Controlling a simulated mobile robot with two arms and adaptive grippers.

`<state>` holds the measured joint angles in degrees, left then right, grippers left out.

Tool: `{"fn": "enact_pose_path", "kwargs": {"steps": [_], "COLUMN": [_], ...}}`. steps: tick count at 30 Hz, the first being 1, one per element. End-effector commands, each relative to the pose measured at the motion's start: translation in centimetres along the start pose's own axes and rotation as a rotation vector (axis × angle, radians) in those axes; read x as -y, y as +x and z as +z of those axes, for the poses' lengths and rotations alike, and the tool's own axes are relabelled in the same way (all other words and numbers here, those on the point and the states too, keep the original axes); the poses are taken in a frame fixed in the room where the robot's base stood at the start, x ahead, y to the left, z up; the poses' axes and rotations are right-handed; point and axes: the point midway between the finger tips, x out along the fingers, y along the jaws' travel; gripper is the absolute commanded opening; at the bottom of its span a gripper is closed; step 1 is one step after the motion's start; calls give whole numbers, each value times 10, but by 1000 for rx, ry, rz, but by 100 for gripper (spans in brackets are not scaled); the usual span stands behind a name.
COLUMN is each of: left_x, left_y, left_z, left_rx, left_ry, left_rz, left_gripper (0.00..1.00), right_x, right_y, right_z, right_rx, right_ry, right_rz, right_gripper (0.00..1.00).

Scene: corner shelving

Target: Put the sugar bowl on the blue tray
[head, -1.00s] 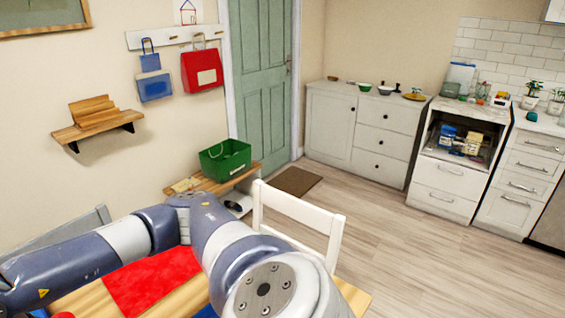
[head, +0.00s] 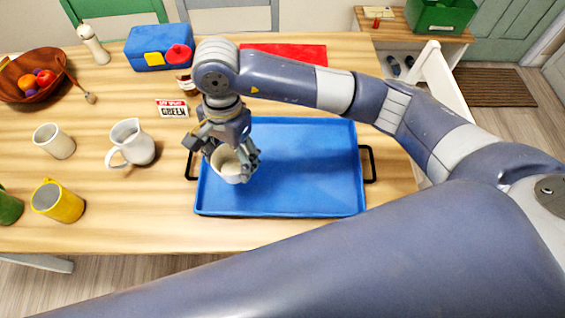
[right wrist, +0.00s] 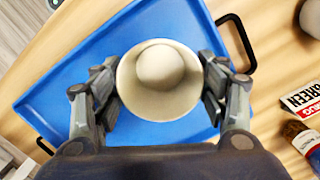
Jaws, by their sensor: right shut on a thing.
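The sugar bowl (head: 228,166) is a round cream-white bowl. My right gripper (head: 234,160) is shut on it, one finger on each side, above the left part of the blue tray (head: 310,165). The right wrist view shows the bowl (right wrist: 158,80) from above between the fingers of the right gripper (right wrist: 160,90), with the tray (right wrist: 62,92) beneath it. I cannot tell whether the bowl's base touches the tray. The tray lies flat with a black handle at each end, and its right side is bare. My left gripper is not in view.
Left of the tray stand a white jug (head: 132,143), a white cup (head: 54,141) and a yellow mug (head: 58,201). Behind are a blue lunch box (head: 158,46), a small sign (head: 172,108), a red mat (head: 290,54) and a fruit bowl (head: 34,75).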

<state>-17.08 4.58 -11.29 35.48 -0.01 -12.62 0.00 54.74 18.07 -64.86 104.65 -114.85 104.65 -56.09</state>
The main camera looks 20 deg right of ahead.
Motion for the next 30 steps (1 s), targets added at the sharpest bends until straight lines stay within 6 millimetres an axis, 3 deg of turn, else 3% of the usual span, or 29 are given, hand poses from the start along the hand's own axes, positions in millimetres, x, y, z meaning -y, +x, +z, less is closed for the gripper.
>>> {"fn": "enact_pose_path", "kwargs": {"steps": [3,7,21,30], "left_x": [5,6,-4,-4], "left_y": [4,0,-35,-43], "left_z": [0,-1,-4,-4], "left_rx": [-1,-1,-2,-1], "left_ry": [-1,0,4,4], "left_rz": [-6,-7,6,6], "left_gripper": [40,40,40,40], "right_x": [12,11,-34,-46], "right_y": [10,12,8,8], "right_z": [13,8,-99,-127], "right_rx": [3,3,2,2], "right_ry": [76,114,115,112], "right_rz": [-9,-11,-10,-10], "right_gripper": [36,36,36,36]}}
